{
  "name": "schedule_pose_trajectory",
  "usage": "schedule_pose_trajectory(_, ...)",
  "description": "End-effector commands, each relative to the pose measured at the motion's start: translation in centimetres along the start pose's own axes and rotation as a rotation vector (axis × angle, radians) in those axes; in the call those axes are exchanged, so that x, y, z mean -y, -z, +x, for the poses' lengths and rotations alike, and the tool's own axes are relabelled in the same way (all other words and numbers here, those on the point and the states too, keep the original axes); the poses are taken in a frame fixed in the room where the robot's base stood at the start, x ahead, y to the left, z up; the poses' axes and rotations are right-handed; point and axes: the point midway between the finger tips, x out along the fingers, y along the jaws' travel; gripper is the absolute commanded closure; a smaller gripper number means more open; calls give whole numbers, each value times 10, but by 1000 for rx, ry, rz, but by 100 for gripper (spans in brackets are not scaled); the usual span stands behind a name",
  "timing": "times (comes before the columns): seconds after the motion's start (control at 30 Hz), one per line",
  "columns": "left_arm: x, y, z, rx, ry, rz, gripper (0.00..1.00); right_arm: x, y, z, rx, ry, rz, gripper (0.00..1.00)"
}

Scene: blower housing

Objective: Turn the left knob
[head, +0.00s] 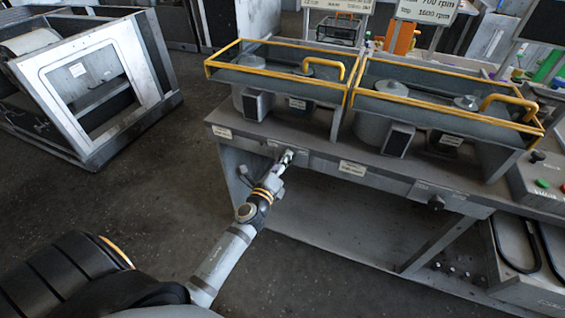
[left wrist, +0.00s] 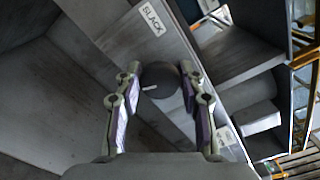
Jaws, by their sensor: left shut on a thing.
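The left knob (left wrist: 160,86) is a dark round knob with a short white mark, seen in the left wrist view on the front of the bench. My left gripper (left wrist: 160,82) has its two fingers on either side of the knob and is shut on it. In the head view my left gripper (head: 284,160) is at the bench's front panel, where it hides the left knob. Another dark knob (head: 436,202) shows on the same panel further right. My right gripper is not in view.
The bench (head: 300,145) carries two yellow-framed guards (head: 277,72) over grey housings. A control box with a green button (head: 541,183) is at the right. A label reading SLACK (left wrist: 152,18) is near the knob. A grey metal frame (head: 90,85) stands on the floor at left.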

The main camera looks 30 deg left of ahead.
Motion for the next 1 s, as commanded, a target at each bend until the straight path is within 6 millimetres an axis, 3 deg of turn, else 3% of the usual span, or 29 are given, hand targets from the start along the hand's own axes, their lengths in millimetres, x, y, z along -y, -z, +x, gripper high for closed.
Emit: schedule_pose_trajectory(1.0, -5, 3, 0, 0, -1, -890, 92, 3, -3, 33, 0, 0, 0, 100)
